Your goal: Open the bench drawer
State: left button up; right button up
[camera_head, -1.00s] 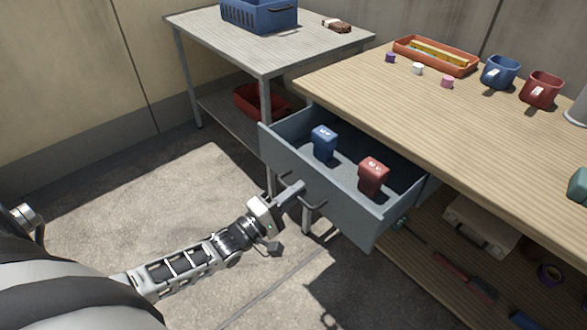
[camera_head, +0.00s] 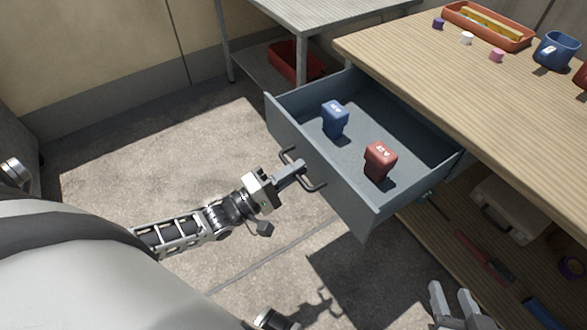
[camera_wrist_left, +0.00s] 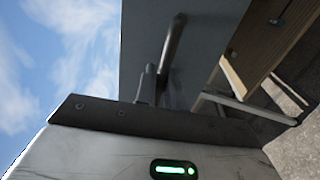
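The grey-blue bench drawer (camera_head: 342,197) is pulled well out from under the wooden bench top, its inside in view. A blue block-like item (camera_head: 335,118) and a red one (camera_head: 379,160) with white markings stand in it. My left gripper (camera_head: 296,168) is at the dark bar handle (camera_head: 316,185) on the drawer front and looks shut on it. In the left wrist view the handle (camera_wrist_left: 173,45) rises just beyond the finger, against the drawer front; the grip itself is partly hidden. My right gripper (camera_head: 450,291) is at the lower right, empty, with its fingers apart.
The bench top (camera_head: 440,75) carries an orange tray (camera_head: 490,27), small cylinders and a blue mug (camera_head: 556,50). A case (camera_head: 508,208) and tools lie on the lower shelf. A grey table (camera_head: 335,15) stands behind, over a red bin (camera_head: 290,62). Floor left of the drawer is clear.

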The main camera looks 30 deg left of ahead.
pick_arm(q)
jog(key=o, duration=0.3)
jog(key=shift+s+a+f, duration=0.1)
jog(key=shift+s, duration=0.15)
jog(key=v, duration=1.5)
jog(key=shift+a, duration=0.2)
jog(key=shift+s, duration=0.15)
